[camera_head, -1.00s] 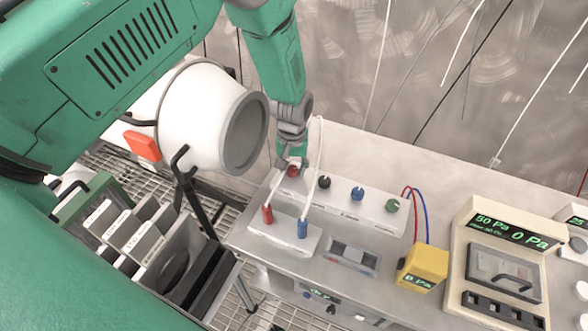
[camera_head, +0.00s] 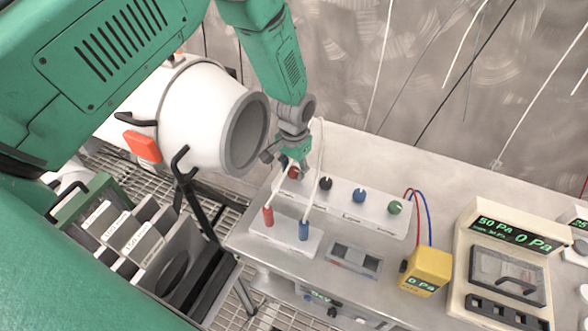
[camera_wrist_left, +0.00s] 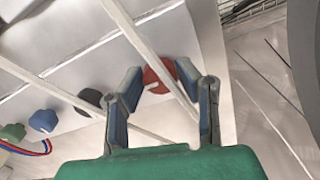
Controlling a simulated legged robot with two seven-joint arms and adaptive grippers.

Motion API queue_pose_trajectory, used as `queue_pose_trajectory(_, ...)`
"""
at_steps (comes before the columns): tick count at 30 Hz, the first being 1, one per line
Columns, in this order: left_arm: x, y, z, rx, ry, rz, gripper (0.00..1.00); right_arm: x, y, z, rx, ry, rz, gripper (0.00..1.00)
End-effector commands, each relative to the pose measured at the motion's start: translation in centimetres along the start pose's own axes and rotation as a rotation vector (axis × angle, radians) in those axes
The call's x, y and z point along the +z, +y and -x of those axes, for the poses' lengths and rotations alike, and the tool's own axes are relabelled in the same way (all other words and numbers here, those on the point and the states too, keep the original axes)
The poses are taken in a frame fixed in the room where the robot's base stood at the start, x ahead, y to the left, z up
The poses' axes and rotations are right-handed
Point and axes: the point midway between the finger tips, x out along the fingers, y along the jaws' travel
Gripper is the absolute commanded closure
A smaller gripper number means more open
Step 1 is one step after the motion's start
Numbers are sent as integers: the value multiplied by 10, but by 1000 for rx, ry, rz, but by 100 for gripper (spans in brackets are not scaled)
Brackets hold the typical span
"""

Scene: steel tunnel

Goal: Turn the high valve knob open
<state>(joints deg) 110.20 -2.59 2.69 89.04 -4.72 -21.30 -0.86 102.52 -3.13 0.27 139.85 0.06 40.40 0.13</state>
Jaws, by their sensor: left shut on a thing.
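A white panel (camera_head: 378,222) on the steel table carries a row of knobs: red (camera_head: 293,173), black (camera_head: 325,183), blue (camera_head: 360,195) and green (camera_head: 395,207). Their labels are too small to read. My left gripper (camera_head: 294,166) comes down from above onto the red knob at the row's left end and is shut on it. In the left wrist view the red knob (camera_wrist_left: 160,76) sits between the two fingers of the left gripper (camera_wrist_left: 160,70). The fingers partly hide it in the head view. My right gripper is not in view.
A smaller white block with a red plug (camera_head: 268,215) and a blue plug (camera_head: 303,229) stands in front, their white cables rising past the gripper. A yellow meter (camera_head: 426,270) and a beige gauge box (camera_head: 505,262) stand to the right. A white cylinder (camera_head: 205,115) is close left.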

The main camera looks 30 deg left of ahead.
Motion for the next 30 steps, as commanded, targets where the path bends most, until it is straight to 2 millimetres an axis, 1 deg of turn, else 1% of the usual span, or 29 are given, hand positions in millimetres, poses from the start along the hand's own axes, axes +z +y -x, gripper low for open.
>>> queue_pose_trajectory(1,-8,-2,4,-3,20,-2,99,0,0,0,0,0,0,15)
queue_pose_trajectory(11,-8,-1,4,-2,20,-3,99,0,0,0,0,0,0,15)
queue_pose_trajectory(12,-8,-1,4,-2,21,-3,60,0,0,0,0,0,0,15)
queue_pose_trajectory(13,-8,-1,4,-2,21,-3,50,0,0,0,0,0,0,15)
queue_pose_trajectory(23,-2,0,3,0,10,-3,50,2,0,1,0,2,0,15)
queue_pose_trajectory(26,-2,0,10,0,10,-3,50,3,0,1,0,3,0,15)
queue_pose_trajectory(29,-3,0,26,0,11,-3,50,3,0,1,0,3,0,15)
queue_pose_trajectory(30,-3,0,34,0,12,-3,50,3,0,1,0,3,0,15)
